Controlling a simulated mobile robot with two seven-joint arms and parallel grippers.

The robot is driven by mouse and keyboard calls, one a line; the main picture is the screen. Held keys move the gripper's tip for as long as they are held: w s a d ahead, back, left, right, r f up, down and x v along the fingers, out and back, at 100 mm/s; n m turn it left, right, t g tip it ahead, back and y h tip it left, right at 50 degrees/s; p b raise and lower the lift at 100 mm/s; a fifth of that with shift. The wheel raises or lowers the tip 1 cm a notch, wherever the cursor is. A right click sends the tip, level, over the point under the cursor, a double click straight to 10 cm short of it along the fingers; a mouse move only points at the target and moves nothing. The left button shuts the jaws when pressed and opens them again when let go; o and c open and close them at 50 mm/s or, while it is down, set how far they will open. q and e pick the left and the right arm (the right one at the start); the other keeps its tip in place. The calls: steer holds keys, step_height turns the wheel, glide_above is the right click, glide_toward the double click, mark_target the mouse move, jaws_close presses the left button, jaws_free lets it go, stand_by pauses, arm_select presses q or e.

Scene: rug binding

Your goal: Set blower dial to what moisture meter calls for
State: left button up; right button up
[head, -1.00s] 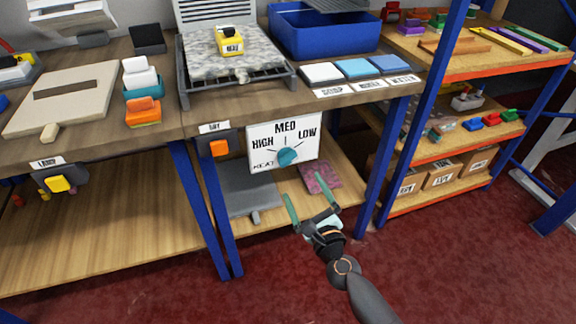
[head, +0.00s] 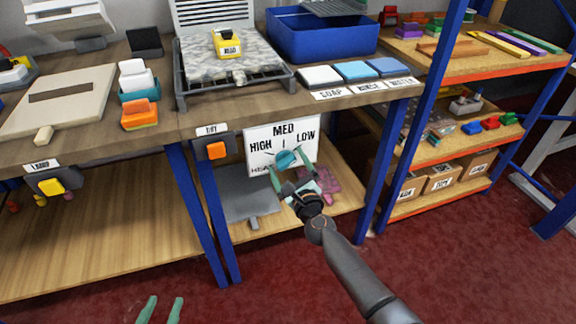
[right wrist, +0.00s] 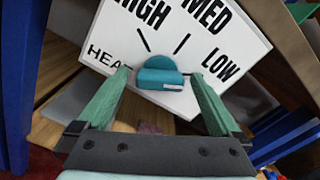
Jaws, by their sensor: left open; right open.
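The blower dial is a teal knob (head: 287,159) on a white panel (head: 258,135) marked HIGH, MED and LOW, under the bench's front edge. In the right wrist view the knob (right wrist: 160,76) shows a raised bar; I cannot tell which mark it points to. My right gripper (head: 289,163) is open, its green fingertips on either side of the knob, with gaps visible in the wrist view (right wrist: 159,74). The yellow moisture meter (head: 228,44) sits on the grey rug (head: 200,65); its label is too small to read surely. My left gripper (head: 164,299) is open and empty at the bottom edge.
An orange button (head: 216,150) on a dark box is left of the panel. A blue bench leg (head: 382,180) stands to the right. A grey plate (head: 250,195) and a pink cloth (head: 325,188) lie on the shelf below. Red floor is clear in front.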

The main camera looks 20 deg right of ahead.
steer(key=shift+c, duration=0.2)
steer(key=c, duration=1.3)
steer(key=shift+c, duration=0.2)
